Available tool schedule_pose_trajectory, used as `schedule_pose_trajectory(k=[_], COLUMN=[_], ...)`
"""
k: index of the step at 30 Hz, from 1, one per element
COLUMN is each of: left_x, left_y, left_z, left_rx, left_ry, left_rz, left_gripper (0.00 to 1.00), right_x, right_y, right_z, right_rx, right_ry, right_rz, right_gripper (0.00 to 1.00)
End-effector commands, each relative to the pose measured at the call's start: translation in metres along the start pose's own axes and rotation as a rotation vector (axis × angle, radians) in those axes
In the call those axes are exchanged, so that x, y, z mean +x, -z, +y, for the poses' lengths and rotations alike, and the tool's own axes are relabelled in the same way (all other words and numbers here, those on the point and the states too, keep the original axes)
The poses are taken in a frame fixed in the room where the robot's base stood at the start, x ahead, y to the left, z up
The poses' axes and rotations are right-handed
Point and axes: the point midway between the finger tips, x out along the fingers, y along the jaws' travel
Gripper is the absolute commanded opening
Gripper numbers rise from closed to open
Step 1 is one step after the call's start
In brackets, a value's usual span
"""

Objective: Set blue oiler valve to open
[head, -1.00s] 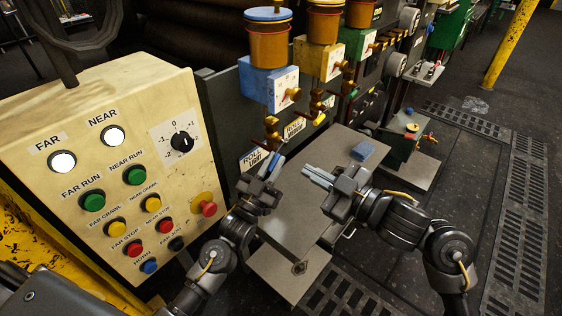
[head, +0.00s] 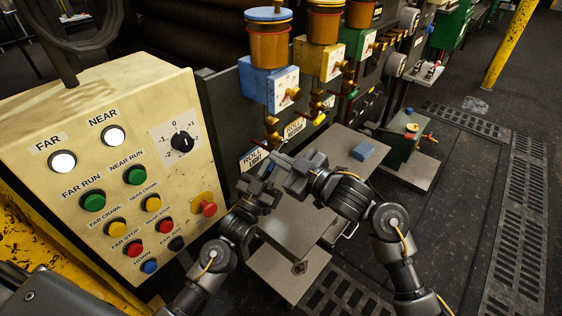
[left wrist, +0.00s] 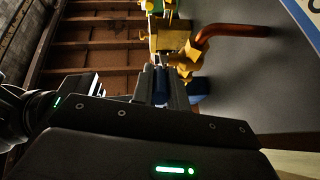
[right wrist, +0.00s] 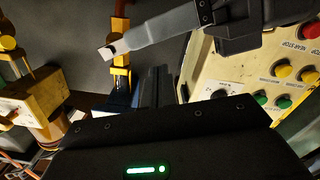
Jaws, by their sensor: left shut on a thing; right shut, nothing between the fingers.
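The blue oiler (head: 270,85) stands on the grey machine in the head view, with its brass valve fitting (head: 272,130) below it. My left gripper (head: 269,165) is just below this fitting. It is shut on a small dark blue piece (left wrist: 160,98) that shows between its fingers in the left wrist view; it looks like the valve's blue handle. My right gripper (head: 283,159) is shut and empty, close beside the left fingertips. In the right wrist view its fingers (right wrist: 154,85) point at the brass fitting (right wrist: 120,55), which a left finger crosses. The handle's exact angle is hidden.
The yellow oiler (head: 318,60) and green oiler (head: 357,43) stand to the right. The cream control panel (head: 105,170) is close on the left.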

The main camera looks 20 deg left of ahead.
Motion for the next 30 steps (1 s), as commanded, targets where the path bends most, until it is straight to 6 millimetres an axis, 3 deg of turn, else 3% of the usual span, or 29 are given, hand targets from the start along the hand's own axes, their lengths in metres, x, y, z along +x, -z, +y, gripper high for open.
schedule_pose_trajectory(k=[6,28,29,30], left_x=[0.004,0.004,0.004,0.004], left_y=[0.007,0.007,0.007,0.007], left_z=[-0.003,-0.003,-0.003,-0.003], left_rx=[0.004,0.004,0.004,0.004], left_ry=[0.006,0.006,0.006,0.006], left_rz=[0.018,0.018,0.018,0.018], left_gripper=[0.0,0.0,0.17,0.22], right_x=[0.004,0.006,0.006,0.006], right_y=[-0.013,-0.027,-0.027,-0.027], right_z=[0.0,0.0,0.0,0.0], right_rx=[0.0,-0.06,-0.06,-0.06], right_ry=[-0.001,-0.004,-0.004,-0.004], right_rz=[0.001,0.0,-0.001,-0.001], right_gripper=[0.0,0.0,0.0,0.0])
